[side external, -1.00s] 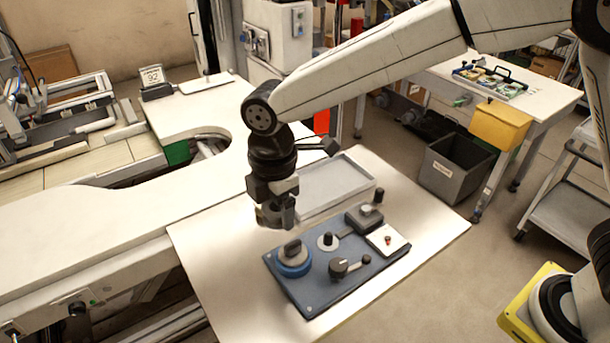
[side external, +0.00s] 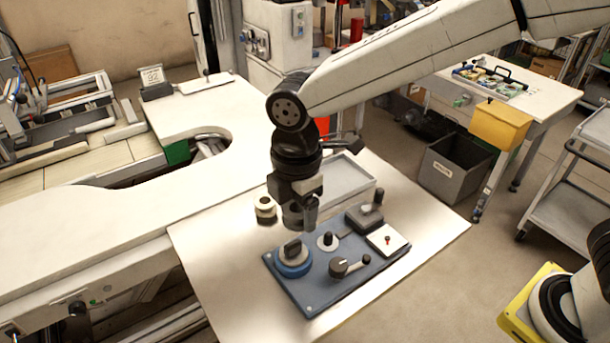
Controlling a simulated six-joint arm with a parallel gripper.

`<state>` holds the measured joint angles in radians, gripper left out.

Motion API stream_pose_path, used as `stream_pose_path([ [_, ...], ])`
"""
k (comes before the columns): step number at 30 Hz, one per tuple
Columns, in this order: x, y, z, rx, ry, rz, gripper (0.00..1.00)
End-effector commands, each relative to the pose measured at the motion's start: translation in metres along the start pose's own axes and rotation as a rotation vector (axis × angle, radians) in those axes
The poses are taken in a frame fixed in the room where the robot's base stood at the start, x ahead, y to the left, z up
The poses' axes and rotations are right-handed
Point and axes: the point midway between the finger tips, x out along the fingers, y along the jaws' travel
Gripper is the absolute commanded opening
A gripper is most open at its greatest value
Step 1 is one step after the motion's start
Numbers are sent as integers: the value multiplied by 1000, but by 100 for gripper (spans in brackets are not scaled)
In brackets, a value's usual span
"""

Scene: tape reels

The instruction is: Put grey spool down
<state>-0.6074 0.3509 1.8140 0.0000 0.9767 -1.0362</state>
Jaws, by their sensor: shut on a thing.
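My gripper (side external: 300,222) points down just above the far left part of the blue plate (side external: 325,297). It is shut on a grey piece (side external: 292,214), which I take to be the grey spool. The fingers hide much of the piece, and it appears to be clear of the plate. A blue reel with a dark knob (side external: 293,262) sits on the plate, in front of and below my gripper. A dark upright post on a pale round base (side external: 327,241) stands to its right on the plate.
An empty grey tray (side external: 352,178) lies behind. White table is bare front-left.

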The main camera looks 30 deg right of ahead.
Motion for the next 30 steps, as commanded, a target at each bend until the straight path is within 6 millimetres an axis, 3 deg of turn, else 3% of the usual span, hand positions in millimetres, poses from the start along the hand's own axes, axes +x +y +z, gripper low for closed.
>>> stream_pose_path([
  [14,-12,-12,13,9,1,2,16],
  [30,-46,-79,72,46,1,4,16],
])
